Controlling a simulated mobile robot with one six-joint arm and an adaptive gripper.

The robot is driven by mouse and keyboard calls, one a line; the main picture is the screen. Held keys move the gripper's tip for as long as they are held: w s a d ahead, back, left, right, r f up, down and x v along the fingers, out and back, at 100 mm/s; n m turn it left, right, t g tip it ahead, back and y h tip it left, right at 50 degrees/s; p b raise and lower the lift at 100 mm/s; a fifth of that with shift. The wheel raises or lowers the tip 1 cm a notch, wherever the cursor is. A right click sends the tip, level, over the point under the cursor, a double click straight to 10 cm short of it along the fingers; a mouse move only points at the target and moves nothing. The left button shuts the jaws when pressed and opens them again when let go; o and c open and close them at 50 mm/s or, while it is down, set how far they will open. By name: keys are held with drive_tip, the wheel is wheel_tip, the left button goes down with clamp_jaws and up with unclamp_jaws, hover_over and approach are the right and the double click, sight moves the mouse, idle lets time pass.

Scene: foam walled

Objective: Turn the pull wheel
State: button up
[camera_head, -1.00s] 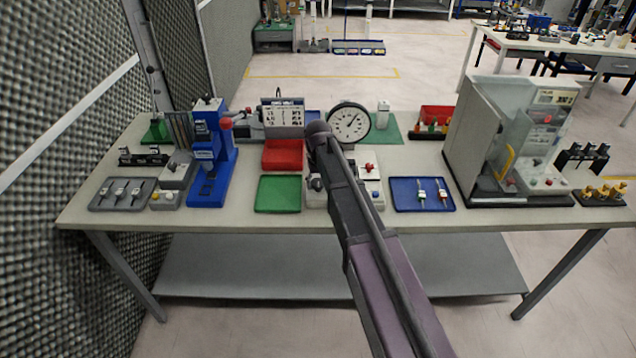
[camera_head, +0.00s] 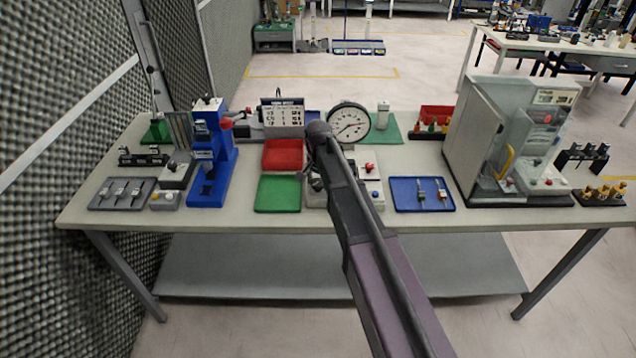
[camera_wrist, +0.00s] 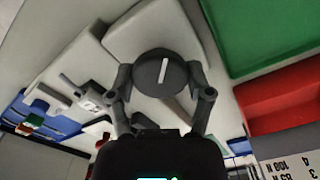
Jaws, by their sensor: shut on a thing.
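The pull wheel (camera_wrist: 155,80) is a round dark knob with a white line on its face, in the wrist view. The line runs almost straight up and down, leaning slightly. My gripper (camera_wrist: 162,88) has one finger on each side of the wheel and is shut on it. In the head view my arm hides the wheel and most of the gripper. The round white gauge (camera_head: 348,122) stands behind my arm. The display board (camera_head: 283,114) with rows of figures stands left of it.
A red tray (camera_head: 283,155) and a green tray (camera_head: 278,194) lie left of my arm. A blue tray (camera_head: 405,206) with small parts lies to the right. A blue press (camera_head: 210,160) stands at left, and a large grey machine (camera_head: 470,140) at right.

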drive_tip(key=m, duration=0.4)
drive_tip(key=shift+s, duration=0.15)
idle(0.4)
drive_tip(key=o, duration=1.1)
drive_tip(key=shift+o, duration=0.2)
